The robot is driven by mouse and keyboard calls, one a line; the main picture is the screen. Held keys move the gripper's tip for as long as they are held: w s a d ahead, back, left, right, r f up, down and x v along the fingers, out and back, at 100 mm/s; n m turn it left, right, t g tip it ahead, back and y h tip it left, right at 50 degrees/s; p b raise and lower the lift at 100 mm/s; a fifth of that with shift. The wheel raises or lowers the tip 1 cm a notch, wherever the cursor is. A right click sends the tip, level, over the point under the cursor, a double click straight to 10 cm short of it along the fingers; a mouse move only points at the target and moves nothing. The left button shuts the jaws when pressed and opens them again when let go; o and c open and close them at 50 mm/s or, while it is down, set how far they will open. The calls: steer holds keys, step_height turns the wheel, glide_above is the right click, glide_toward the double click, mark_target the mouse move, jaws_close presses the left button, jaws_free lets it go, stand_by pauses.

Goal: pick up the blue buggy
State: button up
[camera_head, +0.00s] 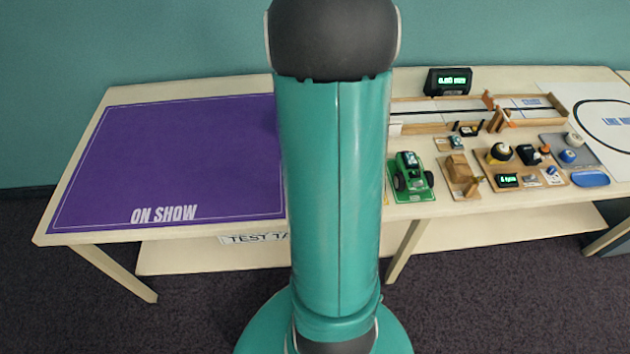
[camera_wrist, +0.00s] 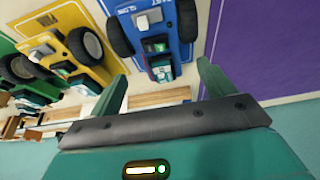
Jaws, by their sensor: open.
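The blue buggy (camera_wrist: 172,32) shows at the top of the wrist view, with dark wheels on both sides and white lettering; the frame edge cuts it off. It rests on the pale table (camera_wrist: 285,108) beside a purple mat (camera_wrist: 262,40). My gripper (camera_wrist: 162,69) is open, its two teal fingers spread apart and empty. The buggy appears beyond the fingertips, roughly in line with the gap, with no contact visible. In the head view my arm hides both the buggy and the gripper.
A yellow buggy (camera_wrist: 72,72) stands close beside the blue one, then a green buggy (camera_head: 411,176). Several small parts and boards, a wooden track (camera_head: 440,103) and a display (camera_head: 447,81) fill the table's right. The purple "ON SHOW" mat (camera_head: 180,160) looks empty where visible.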

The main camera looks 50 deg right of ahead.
steer(key=shift+x, duration=3.75)
steer(key=shift+a, duration=0.1)
steer(key=shift+c, duration=0.4)
steer(key=c, duration=0.8)
